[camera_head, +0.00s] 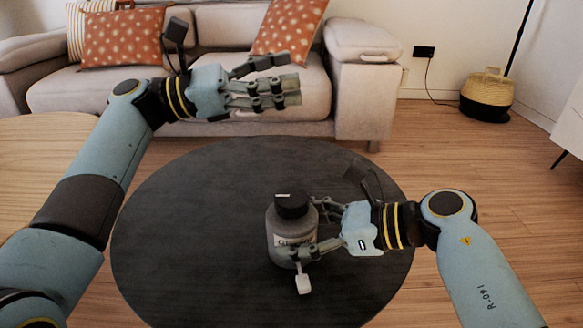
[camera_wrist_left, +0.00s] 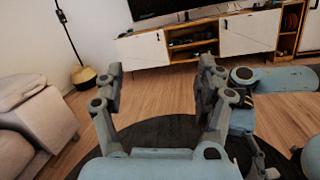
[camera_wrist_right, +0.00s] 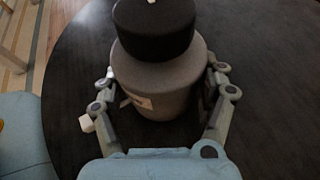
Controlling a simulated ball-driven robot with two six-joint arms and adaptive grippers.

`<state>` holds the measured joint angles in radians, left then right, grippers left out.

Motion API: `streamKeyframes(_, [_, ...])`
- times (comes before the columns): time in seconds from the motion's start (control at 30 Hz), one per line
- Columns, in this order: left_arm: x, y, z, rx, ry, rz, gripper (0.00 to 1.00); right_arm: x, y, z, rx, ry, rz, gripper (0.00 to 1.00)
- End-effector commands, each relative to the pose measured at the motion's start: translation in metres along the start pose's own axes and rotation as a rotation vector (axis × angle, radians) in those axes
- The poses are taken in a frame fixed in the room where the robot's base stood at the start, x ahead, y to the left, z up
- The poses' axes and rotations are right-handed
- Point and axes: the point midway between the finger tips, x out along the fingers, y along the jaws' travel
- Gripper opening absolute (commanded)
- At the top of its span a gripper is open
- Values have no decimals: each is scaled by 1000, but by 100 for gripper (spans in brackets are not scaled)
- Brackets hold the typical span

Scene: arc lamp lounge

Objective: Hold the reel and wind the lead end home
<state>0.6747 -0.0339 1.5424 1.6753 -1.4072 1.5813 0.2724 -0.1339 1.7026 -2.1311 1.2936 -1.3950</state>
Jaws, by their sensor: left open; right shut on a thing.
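The reel (camera_head: 283,235) is a grey, bottle-shaped body with a black knob (camera_head: 291,205) on top and a pale label on its side. It stands upright on the round black table. A small white end piece (camera_head: 303,284), seemingly the lead end, hangs low at the reel's front; it also shows in the right wrist view (camera_wrist_right: 86,123). My right gripper (camera_head: 310,228) is shut on the reel from the right, its fingers on both sides of the body in the right wrist view (camera_wrist_right: 163,85). My left gripper (camera_head: 280,80) is open and empty, high beyond the table's far side.
The black table (camera_head: 180,240) is otherwise bare, with free room left of the reel. A wooden table (camera_head: 40,150) stands at the left. A sofa (camera_head: 365,90) with cushions is behind. A basket (camera_head: 487,95) stands on the floor at the back right.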

Motion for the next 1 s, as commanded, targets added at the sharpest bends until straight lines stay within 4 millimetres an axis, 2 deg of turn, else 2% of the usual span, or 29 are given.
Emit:
streamKeyframes(0.03, [-19,-8,-13,-8,18,71,72,0,0,-1,0,0,0,25])
streamKeyframes(0.17, [-60,-34,-37,-30,64,223,72,0,0,-1,0,0,0,25])
streamKeyframes(0.3, [-98,-77,-61,-85,128,312,72,0,0,-1,1,0,1,25])
streamKeyframes(0.5, [-126,-137,-89,-181,201,318,72,0,0,-1,1,0,1,25])
streamKeyframes(0.6, [-130,-151,-97,-211,218,315,72,0,0,-1,1,0,1,25])
streamKeyframes(0.7, [-124,-154,-102,-222,219,316,72,0,0,-1,1,0,1,25])
streamKeyframes(0.83, [-104,-147,-106,-221,216,317,72,0,0,-1,1,0,1,25])
streamKeyframes(1.0, [-69,-136,-115,-222,214,317,72,0,0,-1,1,0,1,25])
